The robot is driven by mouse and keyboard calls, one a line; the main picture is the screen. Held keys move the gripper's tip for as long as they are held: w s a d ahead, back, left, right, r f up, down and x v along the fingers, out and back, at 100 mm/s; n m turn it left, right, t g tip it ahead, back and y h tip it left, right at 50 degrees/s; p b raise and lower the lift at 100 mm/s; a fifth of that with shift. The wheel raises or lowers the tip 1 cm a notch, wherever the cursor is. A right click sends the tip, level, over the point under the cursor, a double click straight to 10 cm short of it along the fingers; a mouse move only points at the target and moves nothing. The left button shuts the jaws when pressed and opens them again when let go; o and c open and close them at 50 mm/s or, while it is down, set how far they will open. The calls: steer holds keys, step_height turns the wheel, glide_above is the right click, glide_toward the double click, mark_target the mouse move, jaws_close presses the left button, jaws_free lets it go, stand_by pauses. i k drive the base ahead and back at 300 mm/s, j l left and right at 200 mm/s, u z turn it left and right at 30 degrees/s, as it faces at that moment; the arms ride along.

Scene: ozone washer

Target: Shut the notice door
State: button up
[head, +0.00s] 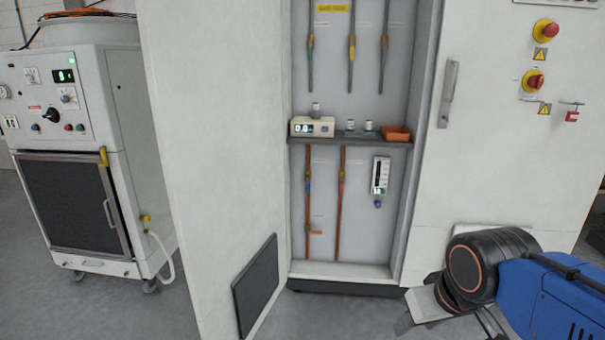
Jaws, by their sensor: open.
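A tall white cabinet stands in front of me with its middle section open. A white door panel (215,130) stands beside the opening on its left, at an angle to the cabinet and apparently swung open. A dark rectangular plate (257,285) is low on that panel. I cannot tell for certain which leaf carries the notice. A second white panel (480,160) is to the right of the opening, with a vertical grey handle (449,93) near its left edge. My gripper cannot be made out in the head view.
Inside, a shelf (350,140) holds a small meter (312,126), bottles and an orange tray (396,133). Red buttons (545,31) sit upper right. A blue body (555,300) with a black cylinder is lower right. A machine (70,130) stands left; grey floor lies between.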

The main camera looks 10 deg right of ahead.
mark_target(213, 67)
steer(key=i+j+z, duration=0.2)
steer(key=j, duration=0.65)
steer(key=k+j+z, duration=0.1)
steer(key=j+z, duration=0.15)
steer(key=j, duration=0.55)
steer(key=j+z, duration=0.2)
steer(key=j, duration=0.65)
steer(key=k+j+z, duration=0.2)
steer(key=j, duration=0.65)
